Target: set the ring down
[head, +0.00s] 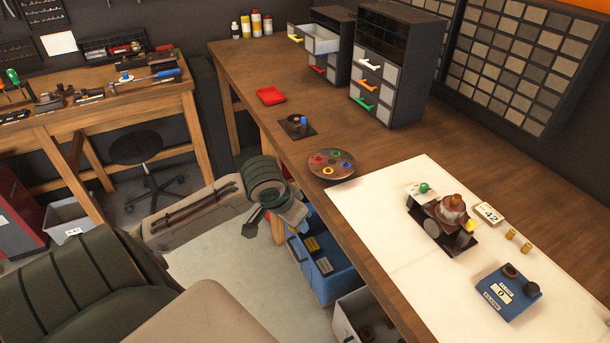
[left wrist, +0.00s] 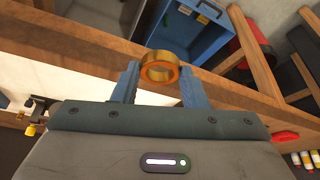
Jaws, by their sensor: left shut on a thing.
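My left gripper (head: 268,224) is beside the front edge of the long bench in the head view, left of the white mat (head: 400,258). In the left wrist view its two blue fingers (left wrist: 160,76) are shut on a brass-orange ring (left wrist: 160,56). The ring's opening faces the wrist camera. The bench's wooden edge shows behind it. In the head view I cannot make out the ring at the gripper. My right gripper is in neither view.
On the bench stand a round tray with coloured spots (head: 321,170), a dark plate with a peg (head: 297,126), a red tray (head: 270,96) and drawer cabinets (head: 390,75). The mat bears a fixture (head: 440,230), brass pieces (head: 526,248) and a blue scale (head: 512,306). A blue bin (head: 322,285) is below.

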